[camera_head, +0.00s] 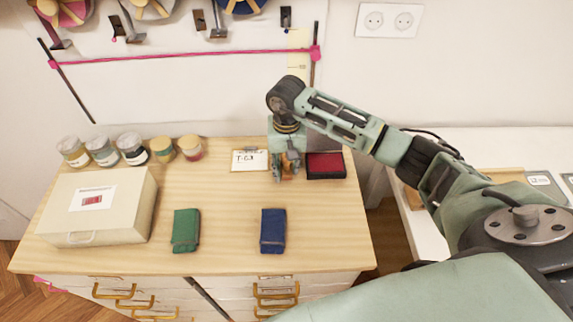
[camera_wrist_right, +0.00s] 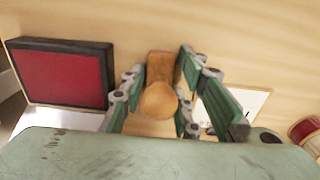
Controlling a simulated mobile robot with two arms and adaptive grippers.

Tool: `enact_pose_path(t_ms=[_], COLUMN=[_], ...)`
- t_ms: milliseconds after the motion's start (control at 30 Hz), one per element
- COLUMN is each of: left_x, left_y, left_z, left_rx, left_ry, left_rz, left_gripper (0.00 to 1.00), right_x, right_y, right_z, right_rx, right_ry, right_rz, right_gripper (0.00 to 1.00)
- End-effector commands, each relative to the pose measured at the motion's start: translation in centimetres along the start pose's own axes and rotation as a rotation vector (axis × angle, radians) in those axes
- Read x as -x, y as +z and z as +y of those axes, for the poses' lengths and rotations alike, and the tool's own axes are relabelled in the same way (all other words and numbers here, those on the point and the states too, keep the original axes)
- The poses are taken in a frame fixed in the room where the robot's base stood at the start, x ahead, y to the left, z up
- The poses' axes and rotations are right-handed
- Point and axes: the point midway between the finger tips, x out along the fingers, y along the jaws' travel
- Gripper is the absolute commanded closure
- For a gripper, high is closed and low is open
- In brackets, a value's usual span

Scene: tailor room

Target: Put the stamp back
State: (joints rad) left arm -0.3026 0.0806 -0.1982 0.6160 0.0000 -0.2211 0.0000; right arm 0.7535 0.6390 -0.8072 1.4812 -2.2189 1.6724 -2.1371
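The stamp (camera_wrist_right: 159,98), with a round wooden knob and a wooden block, stands on the table beside the red ink pad (camera_wrist_right: 62,76). In the head view only a small brown part of the stamp (camera_head: 287,170) shows between the fingers. My right gripper (camera_wrist_right: 160,78) points down over the stamp, its fingers apart on either side. Gaps show beside the knob. In the head view my right gripper (camera_head: 287,176) is left of the ink pad (camera_head: 326,166). My left gripper is out of view.
A small white card (camera_head: 249,160) lies left of the gripper. Several jars (camera_head: 132,149) line the back edge. A beige box (camera_head: 98,206), a green case (camera_head: 186,230) and a blue case (camera_head: 273,231) occupy the front. Bare wood lies between them.

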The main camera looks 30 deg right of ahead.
Motion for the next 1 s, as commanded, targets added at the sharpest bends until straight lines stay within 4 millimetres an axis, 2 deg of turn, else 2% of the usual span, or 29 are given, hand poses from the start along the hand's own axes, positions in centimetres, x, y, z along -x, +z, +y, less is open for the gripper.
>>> enact_pose_path(t_ms=[100, 367, 500, 533, 667, 1000], left_x=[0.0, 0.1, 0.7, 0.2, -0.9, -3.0], left_y=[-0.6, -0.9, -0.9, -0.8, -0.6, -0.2], left_z=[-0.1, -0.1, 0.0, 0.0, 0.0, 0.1], left_rx=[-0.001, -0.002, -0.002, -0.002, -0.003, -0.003], left_ry=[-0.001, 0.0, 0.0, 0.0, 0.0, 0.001], left_rz=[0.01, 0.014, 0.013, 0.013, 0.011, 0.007], left_gripper=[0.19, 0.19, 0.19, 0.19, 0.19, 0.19], right_x=[0.0, 0.1, 0.7, 0.8, 3.0, 10.1], right_y=[0.0, 0.0, 0.0, -0.1, -0.2, -0.1], right_z=[0.0, 0.0, 0.0, 0.0, 0.0, 0.0], right_rx=[0.0, 0.0, 0.0, 0.0, 0.002, 0.001], right_ry=[0.0, 0.0, 0.0, -0.001, -0.002, -0.001], right_rz=[0.0, 0.0, 0.0, 0.003, 0.008, 0.005], right_gripper=[0.58, 0.58, 0.58, 0.58, 0.58, 0.58])
